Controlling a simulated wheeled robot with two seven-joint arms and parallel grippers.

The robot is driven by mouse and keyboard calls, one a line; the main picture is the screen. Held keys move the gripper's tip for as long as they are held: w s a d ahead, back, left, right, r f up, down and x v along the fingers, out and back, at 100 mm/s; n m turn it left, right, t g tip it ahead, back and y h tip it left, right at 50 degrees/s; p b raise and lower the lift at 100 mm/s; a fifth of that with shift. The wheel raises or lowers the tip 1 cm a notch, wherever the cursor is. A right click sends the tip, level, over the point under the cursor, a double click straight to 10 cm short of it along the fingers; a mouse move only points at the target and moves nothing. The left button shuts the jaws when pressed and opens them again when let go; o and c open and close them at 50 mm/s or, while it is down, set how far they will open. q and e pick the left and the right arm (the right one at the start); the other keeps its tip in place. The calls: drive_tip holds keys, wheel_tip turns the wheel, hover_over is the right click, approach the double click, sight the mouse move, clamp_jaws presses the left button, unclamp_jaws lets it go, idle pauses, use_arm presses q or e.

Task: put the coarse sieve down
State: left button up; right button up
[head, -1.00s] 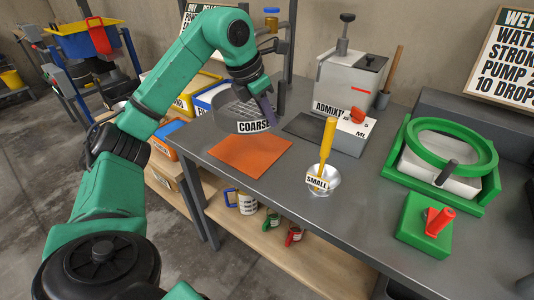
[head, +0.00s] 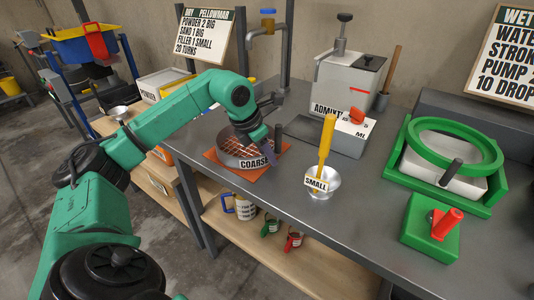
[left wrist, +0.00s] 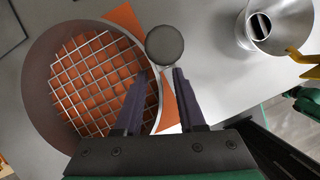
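The coarse sieve (head: 240,162) is a grey ring with a wire mesh and a "COARSE" label. It sits over the orange mat (head: 285,147) on the grey bench and looks level. It also shows in the left wrist view (left wrist: 38,70), with orange seen through the mesh. My left gripper (head: 268,148) is at the sieve's right side. My right gripper is out of view.
A metal "SMALL" scoop (head: 320,187) with a yellow handle stands close on the right. The admixture dispenser (head: 345,90) and tap (head: 268,40) stand behind.

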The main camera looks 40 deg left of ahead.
use_arm(q)
drive_tip(key=shift+r, duration=0.2)
drive_tip(key=p+v, duration=0.1)
drive_tip(key=v, duration=1.1)
